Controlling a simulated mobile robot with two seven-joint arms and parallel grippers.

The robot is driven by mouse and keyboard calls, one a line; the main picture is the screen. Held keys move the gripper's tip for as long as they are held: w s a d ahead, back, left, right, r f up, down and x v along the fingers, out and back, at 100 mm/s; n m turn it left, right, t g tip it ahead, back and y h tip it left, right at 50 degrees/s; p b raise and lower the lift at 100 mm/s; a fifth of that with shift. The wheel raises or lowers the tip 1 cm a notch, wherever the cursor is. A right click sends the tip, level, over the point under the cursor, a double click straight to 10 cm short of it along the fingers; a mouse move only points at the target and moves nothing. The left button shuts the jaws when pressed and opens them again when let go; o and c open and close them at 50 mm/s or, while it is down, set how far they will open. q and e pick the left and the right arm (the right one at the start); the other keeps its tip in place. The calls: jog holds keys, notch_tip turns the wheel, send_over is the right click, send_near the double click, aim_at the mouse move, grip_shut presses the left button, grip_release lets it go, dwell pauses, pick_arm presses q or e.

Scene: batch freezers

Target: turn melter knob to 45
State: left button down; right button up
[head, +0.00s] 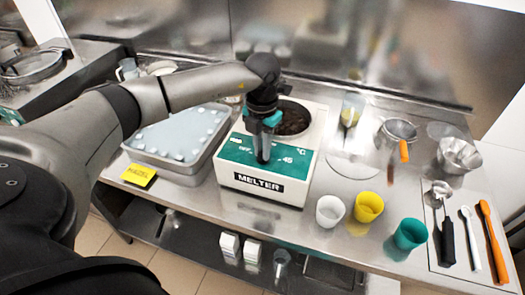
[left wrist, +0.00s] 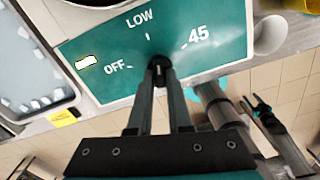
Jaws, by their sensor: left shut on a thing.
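The melter (head: 258,187) is a white box with a teal front panel and an open pot of dark brown contents on top. Its dial panel (left wrist: 105,52) reads OFF at left, LOW at top and 45 at right. The dark round melter knob (left wrist: 158,62) sits between these marks. My left gripper (head: 263,157) reaches down over the panel. In the left wrist view its two fingers are shut on the knob, one on each side. The fingertips cover part of the knob, and I cannot read its pointer. My right gripper is not seen in the head view.
A tray (head: 168,158) stands left of the melter, by a yellow label (head: 139,175). White (head: 330,210), yellow (head: 368,207) and teal (head: 410,233) cups stand right of it. Grey-black parts (left wrist: 268,115) at the lower right may be my right arm. Utensils lie far right.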

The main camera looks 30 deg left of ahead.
pick_arm(q)
jog(key=m+b, duration=0.2)
jog(key=m, duration=0.3)
jog(key=shift+w+a+m, duration=0.1)
jog(key=shift+a+m, duration=0.05)
jog(key=shift+m, duration=0.15)
jog(key=m+b, duration=0.1)
jog(key=m, duration=0.4)
jog(key=shift+r+b, duration=0.1)
jog(key=shift+b, duration=0.2)
jog(key=c, duration=0.8)
grip_release()
jog(key=shift+c, duration=0.2)
notch_tip(320, 180, up, 15)
